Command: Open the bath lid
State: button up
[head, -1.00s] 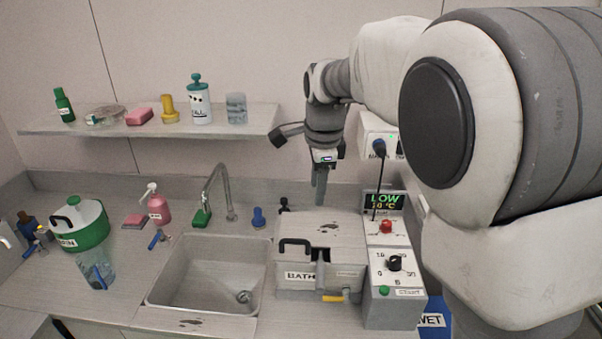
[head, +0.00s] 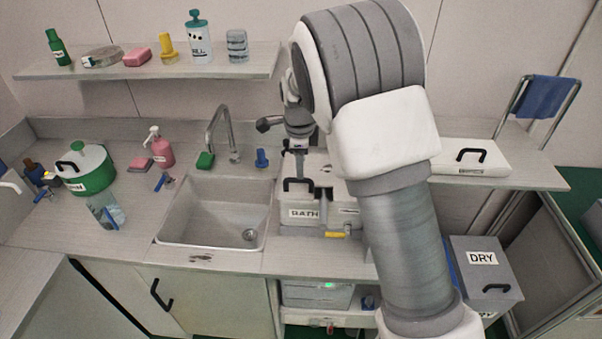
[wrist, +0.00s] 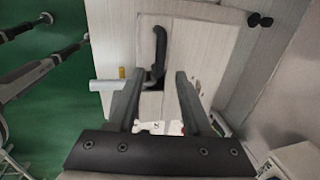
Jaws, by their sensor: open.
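The bath (head: 302,214) is a grey box labelled BATH, set in the counter right of the sink. Its pale lid (head: 321,170) lies flat on top, with a black handle (head: 298,184) near the front left. The handle also shows in the wrist view (wrist: 159,50), upright in the picture. My gripper (head: 299,172) points down over the lid, just behind the handle. In the wrist view my gripper (wrist: 159,74) is open and empty, its two fingers spread either side of the handle's lower end. I cannot tell whether they touch it. My arm hides the bath's right side.
The sink (head: 213,212) and its tap (head: 219,130) are left of the bath. A yellow-handled valve (head: 337,234) sticks out at the bath's front. A shelf (head: 150,70) with bottles is above. A white lid with a black handle (head: 470,157) lies at right.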

jog(key=f, duration=0.2)
jog(key=w+f, duration=0.1)
jog(key=f, duration=0.2)
grip_shut()
dwell(1.4)
